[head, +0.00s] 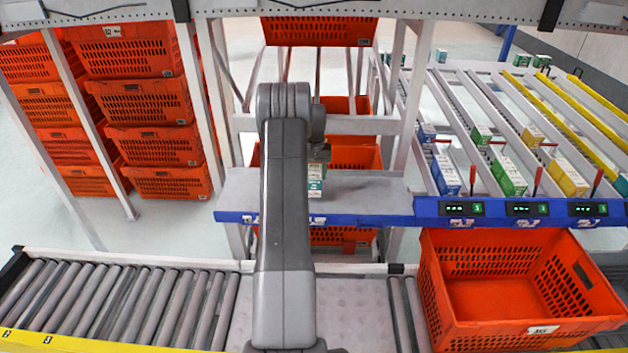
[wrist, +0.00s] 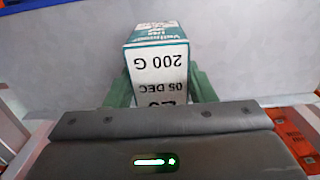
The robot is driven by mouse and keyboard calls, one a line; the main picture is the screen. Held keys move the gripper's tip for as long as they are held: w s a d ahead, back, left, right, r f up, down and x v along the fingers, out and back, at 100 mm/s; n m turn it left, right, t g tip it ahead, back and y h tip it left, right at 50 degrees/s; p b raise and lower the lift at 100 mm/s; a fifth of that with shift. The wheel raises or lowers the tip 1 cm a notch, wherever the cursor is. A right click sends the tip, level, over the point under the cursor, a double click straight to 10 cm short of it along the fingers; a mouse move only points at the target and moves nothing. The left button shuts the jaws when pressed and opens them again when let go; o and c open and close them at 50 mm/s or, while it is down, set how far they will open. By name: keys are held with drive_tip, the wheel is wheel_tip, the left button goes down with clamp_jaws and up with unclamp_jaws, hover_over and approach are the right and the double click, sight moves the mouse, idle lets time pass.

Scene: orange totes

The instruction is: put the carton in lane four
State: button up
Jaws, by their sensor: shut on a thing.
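A white and teal carton (wrist: 158,68) with "200 G" and "05 DEC" printed upside down is between the green fingers of my gripper (wrist: 160,88) in the wrist view. The gripper is shut on it. In the head view part of the carton (head: 316,182) shows beside my arm, over the grey shelf (head: 370,192).
An empty orange tote (head: 515,337) stands at the front right, below the blue rail. A roller conveyor (head: 110,305) runs along the front left. Orange totes (head: 150,145) are stacked at the back left. Red upright levers (head: 537,180) stand at the lane fronts.

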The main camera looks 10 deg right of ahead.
drive_tip(key=shift+f, duration=1.95)
drive_tip(key=o, duration=1.1)
drive_tip(key=shift+o, duration=0.2)
